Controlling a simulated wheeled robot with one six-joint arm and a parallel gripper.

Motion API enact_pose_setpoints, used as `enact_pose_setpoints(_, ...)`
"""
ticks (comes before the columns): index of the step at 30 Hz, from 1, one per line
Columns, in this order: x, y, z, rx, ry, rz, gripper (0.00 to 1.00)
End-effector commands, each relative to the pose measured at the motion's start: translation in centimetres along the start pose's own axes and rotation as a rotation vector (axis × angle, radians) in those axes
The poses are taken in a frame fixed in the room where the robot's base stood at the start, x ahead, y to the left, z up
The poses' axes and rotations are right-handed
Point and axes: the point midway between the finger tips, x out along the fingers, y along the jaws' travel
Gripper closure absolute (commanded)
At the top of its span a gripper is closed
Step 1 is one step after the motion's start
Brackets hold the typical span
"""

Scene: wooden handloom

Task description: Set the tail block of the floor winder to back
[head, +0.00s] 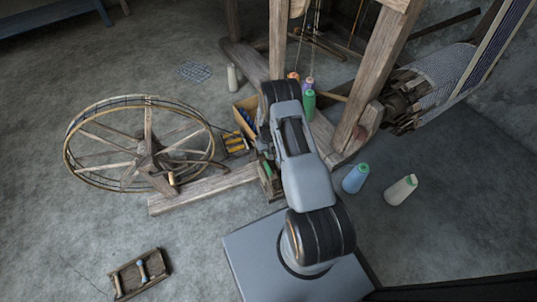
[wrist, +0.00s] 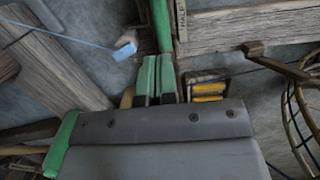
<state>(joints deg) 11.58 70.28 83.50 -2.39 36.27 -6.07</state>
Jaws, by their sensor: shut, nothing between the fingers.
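The floor winder stands on the floor at the left in the head view, with its large spoked wheel (head: 148,150) and a wooden base beam (head: 200,190). A dark wooden block (head: 271,186), seemingly the tail block, is at the beam's right end, partly hidden by my arm. In the wrist view a green bar (wrist: 162,25) stands beside the end of the beam (wrist: 245,30), by a small label that seems to read HALF. My gripper (wrist: 157,78) is shut and empty, its green-padded fingers together just short of this bar. Whether they touch it I cannot tell.
The loom's wooden posts (head: 375,80) rise right of my arm. A small wooden rack (head: 141,274) lies at the front left. Yellow bobbins (wrist: 208,92) sit near my gripper.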

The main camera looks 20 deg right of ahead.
Motion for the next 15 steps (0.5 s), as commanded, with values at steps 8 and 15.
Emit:
enact_pose_setpoints(8,5.9,0.0,0.0,0.0,-0.001,0.0,1.0)
enact_pose_setpoints(15,8.1,0.0,1.7,0.0,0.0,0.0,1.0)
